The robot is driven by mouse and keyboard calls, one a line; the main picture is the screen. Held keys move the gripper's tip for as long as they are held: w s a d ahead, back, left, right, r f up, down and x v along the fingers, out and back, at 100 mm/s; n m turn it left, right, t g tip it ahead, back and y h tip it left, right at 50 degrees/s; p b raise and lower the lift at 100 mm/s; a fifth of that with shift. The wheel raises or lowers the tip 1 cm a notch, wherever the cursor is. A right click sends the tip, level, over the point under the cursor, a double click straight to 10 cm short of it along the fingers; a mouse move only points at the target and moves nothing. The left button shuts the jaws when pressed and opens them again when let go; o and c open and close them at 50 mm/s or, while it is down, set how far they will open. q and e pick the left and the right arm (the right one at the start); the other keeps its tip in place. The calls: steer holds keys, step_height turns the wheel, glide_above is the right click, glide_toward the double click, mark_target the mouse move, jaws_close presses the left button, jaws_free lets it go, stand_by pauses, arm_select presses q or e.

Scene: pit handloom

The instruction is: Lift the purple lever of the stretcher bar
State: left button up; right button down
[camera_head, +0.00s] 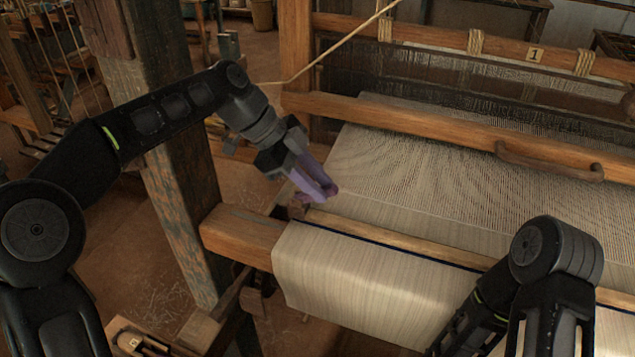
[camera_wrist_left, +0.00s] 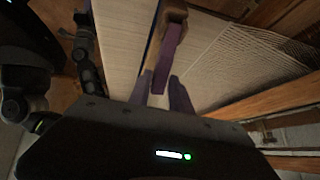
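The purple lever (camera_wrist_left: 169,50) shows in the left wrist view, joined to a wooden end piece (camera_wrist_left: 175,13) of the stretcher bar. My left gripper (camera_head: 328,191) is over the left end of the bar (camera_head: 395,238) in the head view, with its purple fingers pointing down and right. In the left wrist view its fingers (camera_wrist_left: 161,80) stand on either side of the lever's near part, with narrow gaps showing; I cannot tell whether they touch it. In the head view the fingers and lever overlap and are hard to separate. My right gripper (camera_head: 468,322) is low at the right, mostly hidden by its arm.
The woven cloth (camera_head: 365,283) hangs over the front beam (camera_head: 240,236). Warp threads (camera_head: 425,170) stretch behind it to a wooden crossbar (camera_head: 430,122) with a curved handle (camera_head: 550,160). A thick wooden post (camera_head: 185,200) stands close to my left arm.

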arm_select(q)
steer(key=shift+o, duration=1.4)
steer(key=shift+a+r, duration=0.3)
steer(key=shift+r, duration=0.05)
steer(key=p+v, duration=0.2)
steer(key=v, duration=0.5)
steer(key=shift+f, duration=0.1)
